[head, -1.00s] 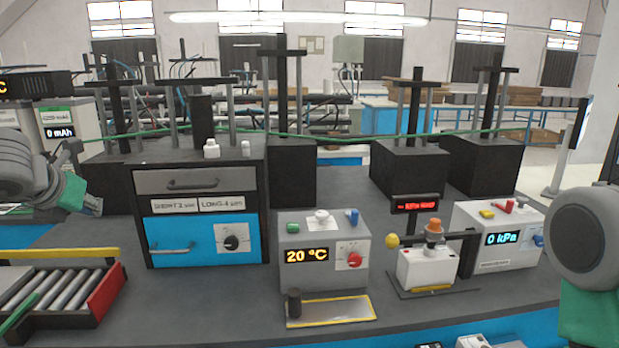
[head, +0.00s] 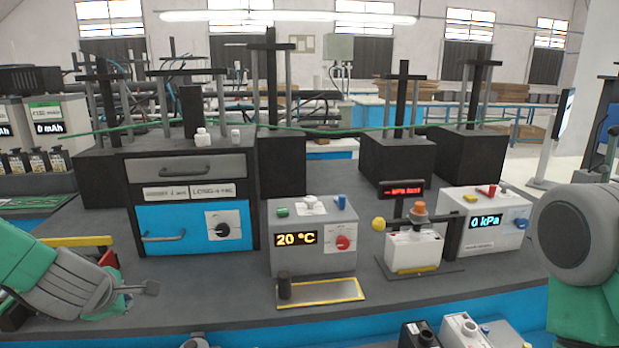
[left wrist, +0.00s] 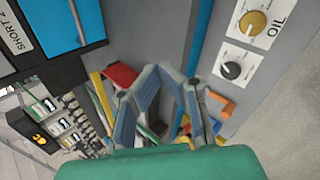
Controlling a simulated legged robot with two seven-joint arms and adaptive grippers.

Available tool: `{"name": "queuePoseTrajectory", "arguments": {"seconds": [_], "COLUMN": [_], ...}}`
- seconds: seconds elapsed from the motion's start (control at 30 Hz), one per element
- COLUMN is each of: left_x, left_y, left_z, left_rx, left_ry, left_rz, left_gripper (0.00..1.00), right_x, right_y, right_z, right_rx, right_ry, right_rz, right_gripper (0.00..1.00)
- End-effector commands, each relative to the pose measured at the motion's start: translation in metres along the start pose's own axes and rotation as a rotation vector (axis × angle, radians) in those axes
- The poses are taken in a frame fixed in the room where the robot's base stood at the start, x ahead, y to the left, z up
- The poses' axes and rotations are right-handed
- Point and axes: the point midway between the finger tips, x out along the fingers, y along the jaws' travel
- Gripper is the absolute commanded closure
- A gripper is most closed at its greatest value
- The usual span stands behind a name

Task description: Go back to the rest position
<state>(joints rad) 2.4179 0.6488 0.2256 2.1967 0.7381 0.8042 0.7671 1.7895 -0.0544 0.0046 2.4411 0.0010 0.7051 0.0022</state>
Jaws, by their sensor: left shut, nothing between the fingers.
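My left gripper (head: 138,288) is at the lower left in the head view, low over the front part of the bench. It is shut and empty. Its grey fingers also show in the left wrist view (left wrist: 165,85), closed together with nothing between them. My left arm and gripper hide most of the roller tray, of which the yellow bar (head: 85,241) still shows. My right arm stands at the right edge of the head view; its gripper is out of view.
The drawer cabinet (head: 190,215) stands behind my left gripper. To its right are the 20 °C box (head: 312,262), a small white press (head: 412,250) and the 0 kPa box (head: 485,244).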

Motion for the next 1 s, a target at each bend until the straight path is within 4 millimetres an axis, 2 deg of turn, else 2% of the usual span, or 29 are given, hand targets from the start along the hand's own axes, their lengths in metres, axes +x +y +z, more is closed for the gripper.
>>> {"name": "queuePoseTrajectory", "arguments": {"seconds": [0.03,0.13,0.23,0.3,0.4,0.5,0.6,0.7,1.0], "left_x": [0.015,0.034,0.04,0.039,0.029,0.015,0.002,-0.007,-0.009], "left_y": [-0.04,-0.115,-0.192,-0.245,-0.313,-0.365,-0.399,-0.416,-0.42], "left_z": [0.0,-0.002,-0.01,-0.018,-0.032,-0.048,-0.059,-0.067,-0.068], "left_rx": [0.188,0.585,0.965,1.217,1.534,1.777,1.937,2.022,2.043], "left_ry": [0.004,-0.032,-0.106,-0.182,-0.315,-0.454,-0.567,-0.636,-0.656], "left_rz": [-0.039,-0.118,-0.207,-0.272,-0.357,-0.422,-0.464,-0.484,-0.488], "left_gripper": [1.0,1.0,1.0,1.0,1.0,1.0,1.0,1.0,1.0], "right_x": [0.008,0.017,0.025,0.03,0.037,0.042,0.045,0.047,0.047], "right_y": [0.0,0.0,0.0,0.0,0.0,-0.001,-0.001,-0.001,0.0], "right_z": [0.0,0.001,0.001,0.002,0.002,0.002,0.002,0.002,0.002], "right_rx": [0.0,0.0,0.0,0.0,0.0,0.0,0.0,0.0,0.0], "right_ry": [0.0,0.0,0.0,0.0,0.0,0.0,0.0,0.0,0.0], "right_rz": [0.0,0.0,0.0,0.0,0.0,0.0,0.0,0.0,0.0], "right_gripper": [0.56,0.56,0.56,0.56,0.56,0.56,0.56,0.56,0.56]}}
